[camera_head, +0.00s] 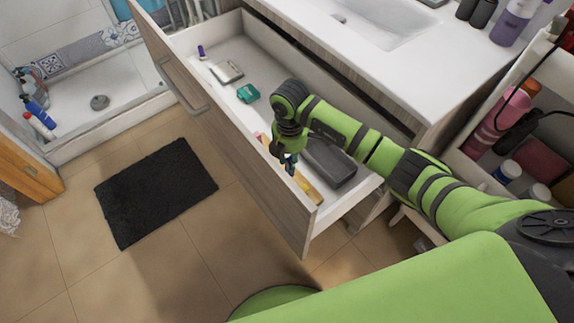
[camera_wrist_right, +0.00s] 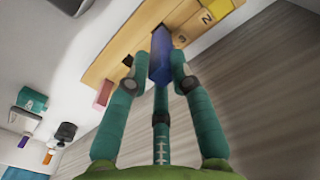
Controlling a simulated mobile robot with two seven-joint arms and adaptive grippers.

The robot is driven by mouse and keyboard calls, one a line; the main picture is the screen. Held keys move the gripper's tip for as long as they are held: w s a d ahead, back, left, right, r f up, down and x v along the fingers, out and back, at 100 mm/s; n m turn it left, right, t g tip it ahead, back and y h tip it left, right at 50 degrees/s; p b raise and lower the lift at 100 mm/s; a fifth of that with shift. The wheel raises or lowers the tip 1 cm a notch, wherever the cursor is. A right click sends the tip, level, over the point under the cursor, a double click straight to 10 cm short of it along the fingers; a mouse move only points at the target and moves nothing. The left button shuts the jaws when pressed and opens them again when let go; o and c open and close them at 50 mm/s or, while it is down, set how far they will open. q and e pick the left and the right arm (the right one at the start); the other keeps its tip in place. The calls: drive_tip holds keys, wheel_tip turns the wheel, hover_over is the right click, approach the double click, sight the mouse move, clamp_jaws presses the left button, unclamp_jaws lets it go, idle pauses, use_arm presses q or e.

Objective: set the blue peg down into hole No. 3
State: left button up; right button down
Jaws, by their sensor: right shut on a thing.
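My right gripper (camera_head: 290,163) reaches down into the open drawer. In the right wrist view the gripper (camera_wrist_right: 160,82) is shut on the blue peg (camera_wrist_right: 161,57), with one finger on each side of it. The peg's far end is over or against the wooden board (camera_wrist_right: 140,38); I cannot tell whether it is in a hole. The board also shows in the head view (camera_head: 308,189), near the drawer's front wall. A number 2 and what looks like a 3 are on the board. Hole No. 3 itself is not clearly visible. My left gripper is not in view.
A pink block (camera_wrist_right: 103,94) and a yellow block (camera_wrist_right: 215,9) are at the board. A dark grey case (camera_head: 329,162) lies beside it. A teal item (camera_head: 248,93) and a pale item (camera_head: 227,71) lie farther left. The drawer front (camera_head: 232,137) stands close to the gripper.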

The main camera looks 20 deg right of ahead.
sight(287, 167)
drive_tip(key=shift+w+a+f, duration=0.15)
drive_tip(key=shift+a+f, duration=0.15)
drive_tip(key=shift+f, duration=1.9)
drive_tip(key=shift+f, duration=0.1)
drive_tip(key=c, duration=1.1)
unclamp_jaws()
wheel_tip(287, 167, up, 12)
drive_tip(key=shift+r, duration=0.15)
